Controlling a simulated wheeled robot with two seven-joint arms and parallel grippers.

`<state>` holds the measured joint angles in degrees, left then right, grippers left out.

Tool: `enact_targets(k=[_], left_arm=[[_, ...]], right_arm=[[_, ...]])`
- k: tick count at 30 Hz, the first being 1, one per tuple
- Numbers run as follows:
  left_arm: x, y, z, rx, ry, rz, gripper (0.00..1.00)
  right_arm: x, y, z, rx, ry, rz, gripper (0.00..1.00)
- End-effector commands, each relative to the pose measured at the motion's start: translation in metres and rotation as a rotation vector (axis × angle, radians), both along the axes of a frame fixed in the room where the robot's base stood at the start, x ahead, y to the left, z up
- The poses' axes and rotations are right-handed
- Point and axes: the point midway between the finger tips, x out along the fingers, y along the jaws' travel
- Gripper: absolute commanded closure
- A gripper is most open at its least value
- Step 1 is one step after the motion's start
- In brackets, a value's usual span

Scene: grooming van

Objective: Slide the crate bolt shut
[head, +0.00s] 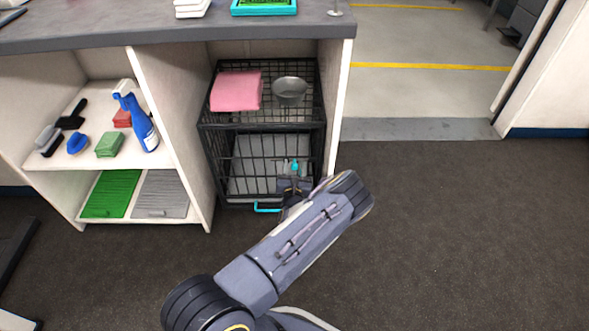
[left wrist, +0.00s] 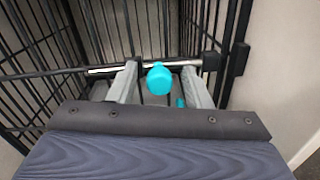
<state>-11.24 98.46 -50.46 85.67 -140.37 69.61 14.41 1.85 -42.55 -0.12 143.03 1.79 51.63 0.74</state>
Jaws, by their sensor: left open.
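The black wire crate (head: 225,165) stands in the right bay under the counter, and its front door appears closed. The bolt (left wrist: 103,70) is a silver rod lying across the crate bars in the left wrist view, with a round teal knob (left wrist: 159,79). A black block (left wrist: 212,61) sits at the rod's right end; how far the rod enters it is not clear. My left gripper (head: 292,170) is at the crate front. Its two fingers are open, one on each side of the knob. Contact with the knob cannot be told. My right gripper is not in view.
A pink towel (head: 236,91) and a metal bowl (head: 289,90) lie on the crate top. A teal handle (head: 267,208) shows at the crate's bottom. The bay's white side panels stand close beside the crate. Shelves left hold brushes and a blue spray bottle (head: 142,127). The floor right is clear.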

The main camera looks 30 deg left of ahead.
Motion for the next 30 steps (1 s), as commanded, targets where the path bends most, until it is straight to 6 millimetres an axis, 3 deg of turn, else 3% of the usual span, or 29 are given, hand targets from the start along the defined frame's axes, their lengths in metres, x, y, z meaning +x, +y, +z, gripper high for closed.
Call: enact_targets(k=[4,14,22,30], left_arm=[[0.000,0.000,0.000,0.000,0.000,0.000,0.58],[0.000,0.000,0.000,0.000,0.000,0.001,1.00],[0.002,-0.004,0.000,0.000,-0.001,-0.001,1.00],[0.020,-0.033,0.000,-0.002,-0.001,-0.001,1.00]], right_arm=[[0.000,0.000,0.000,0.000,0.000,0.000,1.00],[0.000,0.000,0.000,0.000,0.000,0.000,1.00],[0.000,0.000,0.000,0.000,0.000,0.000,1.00],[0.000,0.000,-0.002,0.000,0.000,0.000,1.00]])
